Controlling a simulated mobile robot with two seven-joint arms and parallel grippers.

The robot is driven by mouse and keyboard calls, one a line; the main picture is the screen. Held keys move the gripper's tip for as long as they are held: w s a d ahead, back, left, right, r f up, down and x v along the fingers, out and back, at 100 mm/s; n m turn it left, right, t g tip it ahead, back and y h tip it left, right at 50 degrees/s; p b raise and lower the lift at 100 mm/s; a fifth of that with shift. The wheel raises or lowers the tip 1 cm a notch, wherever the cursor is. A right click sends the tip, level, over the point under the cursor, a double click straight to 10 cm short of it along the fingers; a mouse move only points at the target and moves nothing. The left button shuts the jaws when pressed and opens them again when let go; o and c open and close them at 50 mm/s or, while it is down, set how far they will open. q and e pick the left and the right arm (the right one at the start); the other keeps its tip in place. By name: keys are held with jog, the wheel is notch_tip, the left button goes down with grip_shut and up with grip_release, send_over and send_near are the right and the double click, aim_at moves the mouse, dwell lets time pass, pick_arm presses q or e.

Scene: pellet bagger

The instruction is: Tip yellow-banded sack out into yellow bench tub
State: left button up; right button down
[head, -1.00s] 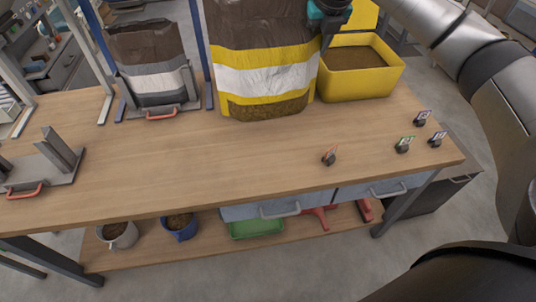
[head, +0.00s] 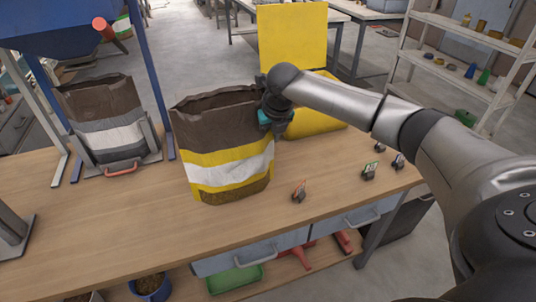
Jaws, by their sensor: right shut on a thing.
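The yellow-banded sack (head: 228,172) is brown with yellow and white bands and an open top. It is upright near the middle of the bench; I cannot tell whether its base touches the wood. My right gripper (head: 268,112) is shut on the sack's upper right edge; its fingertips are partly hidden. The yellow bench tub (head: 322,118) is just right of and behind the sack. My right arm covers much of the tub, and its inside is hidden. My left gripper is not in view.
A grey-banded sack (head: 118,138) stands in a holder at the left. Several small tagged clips, one orange (head: 299,190), lie on the bench (head: 120,215) at the right. A yellow panel (head: 292,40) rises behind the tub. The bench front is clear.

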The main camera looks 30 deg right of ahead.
aim_at(268, 153)
jog(key=shift+w+f, duration=0.1)
jog(key=shift+f, duration=2.45)
jog(key=shift+c, duration=2.2)
grip_release()
jog(key=shift+f, duration=0.2)
jog(key=shift+f+b, duration=0.2)
jog(key=shift+b, duration=0.45)
jog(key=p+v, duration=0.3)
jog(key=v, duration=1.2)
jog(key=shift+r, duration=0.35)
